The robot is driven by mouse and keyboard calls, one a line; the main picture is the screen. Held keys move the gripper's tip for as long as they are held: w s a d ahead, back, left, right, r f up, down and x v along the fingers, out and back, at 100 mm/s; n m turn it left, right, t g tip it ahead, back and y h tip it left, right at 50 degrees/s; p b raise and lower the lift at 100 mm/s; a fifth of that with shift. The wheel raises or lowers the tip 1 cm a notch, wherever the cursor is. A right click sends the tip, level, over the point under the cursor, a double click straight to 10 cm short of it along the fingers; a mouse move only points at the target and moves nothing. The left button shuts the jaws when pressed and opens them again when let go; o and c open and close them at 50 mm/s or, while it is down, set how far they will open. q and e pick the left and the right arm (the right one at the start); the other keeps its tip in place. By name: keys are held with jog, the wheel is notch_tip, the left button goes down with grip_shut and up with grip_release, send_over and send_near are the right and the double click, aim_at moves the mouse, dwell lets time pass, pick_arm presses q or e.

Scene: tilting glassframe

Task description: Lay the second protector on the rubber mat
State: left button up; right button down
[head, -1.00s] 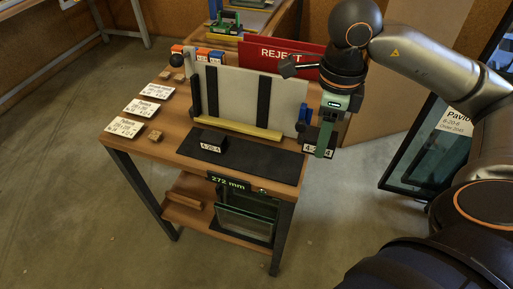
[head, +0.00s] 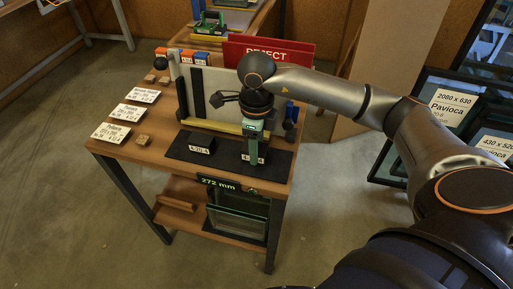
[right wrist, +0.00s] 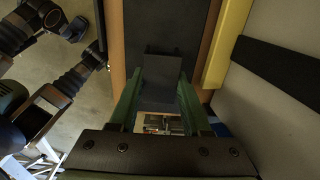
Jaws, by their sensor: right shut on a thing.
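My right gripper (head: 253,155) is shut on the second protector, a small dark block with a white label (head: 260,158). They are over the right part of the black rubber mat (head: 222,164); I cannot tell whether the block touches it. In the right wrist view the dark protector (right wrist: 162,72) sits between the green fingers of the right gripper (right wrist: 162,95), with the mat (right wrist: 170,25) beyond. The other protector (head: 201,144), dark with a "4-20-4" label, lies on the left part of the mat. My left gripper is not seen in the head view.
A pale upright panel (head: 220,85) with dark strips and a yellow bar (head: 212,126) stands behind the mat. White label cards (head: 127,115) lie on the left of the table. A red REJECT board (head: 265,50) is behind. Glass panes (head: 238,218) stand on the lower shelf.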

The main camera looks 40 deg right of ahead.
jog(key=shift+f, duration=0.35)
jog(key=shift+f, duration=0.25)
jog(key=shift+c, duration=1.8)
grip_release()
jog(key=shift+r, duration=0.1)
notch_tip(320, 180, up, 12)
jog(key=shift+r+p, duration=0.2)
jog(key=shift+p, duration=0.25)
